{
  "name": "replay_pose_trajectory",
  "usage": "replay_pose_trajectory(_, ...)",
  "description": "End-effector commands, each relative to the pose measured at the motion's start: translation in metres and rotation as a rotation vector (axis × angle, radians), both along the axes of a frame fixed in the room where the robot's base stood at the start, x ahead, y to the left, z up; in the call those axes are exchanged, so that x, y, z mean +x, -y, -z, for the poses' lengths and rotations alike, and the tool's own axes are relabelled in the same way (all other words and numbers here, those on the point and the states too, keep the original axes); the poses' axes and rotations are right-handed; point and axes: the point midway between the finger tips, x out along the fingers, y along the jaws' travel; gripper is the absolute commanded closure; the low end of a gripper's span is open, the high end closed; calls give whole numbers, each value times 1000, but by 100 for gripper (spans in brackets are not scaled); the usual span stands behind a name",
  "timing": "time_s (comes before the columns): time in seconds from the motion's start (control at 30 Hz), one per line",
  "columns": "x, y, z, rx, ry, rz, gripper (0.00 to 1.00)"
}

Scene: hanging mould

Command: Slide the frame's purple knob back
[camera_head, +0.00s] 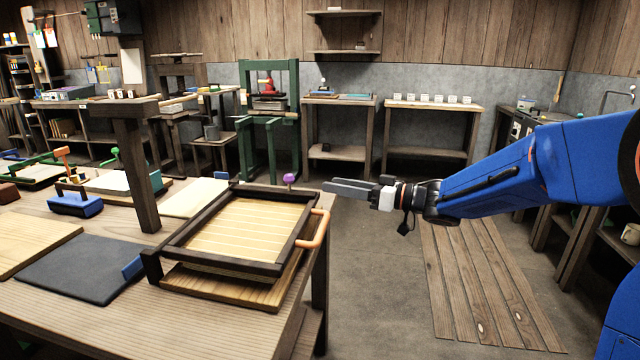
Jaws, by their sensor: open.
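The purple knob (289,179) stands at the far right corner of the dark wooden frame (190,227). The frame holds a pale slatted screen and sits raised over a wooden board on the workbench. An orange handle (319,230) sticks out from the frame's right side. My gripper (328,187) is to the right of the purple knob, at about its height in the picture, with its fingers pointing left toward it. A small gap shows between the fingertips and the knob. The gripper is empty, and its fingers overlap in this side view.
A dark post (136,170) with a top beam rises from the workbench (190,320) left of the frame. A dark slab (80,262) and a blue block (75,205) lie further left. The floor right of the bench is open, with a slatted wooden mat (485,285).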

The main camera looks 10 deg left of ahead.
Motion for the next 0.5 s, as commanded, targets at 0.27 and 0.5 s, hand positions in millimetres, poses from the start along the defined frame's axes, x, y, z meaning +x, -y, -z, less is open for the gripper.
replay_pose_trajectory(0.27, -7, 27, 0, 1, -1, 1, 57)
replay_pose_trajectory(0.5, -8, 30, 0, 0, 0, 0, 57)
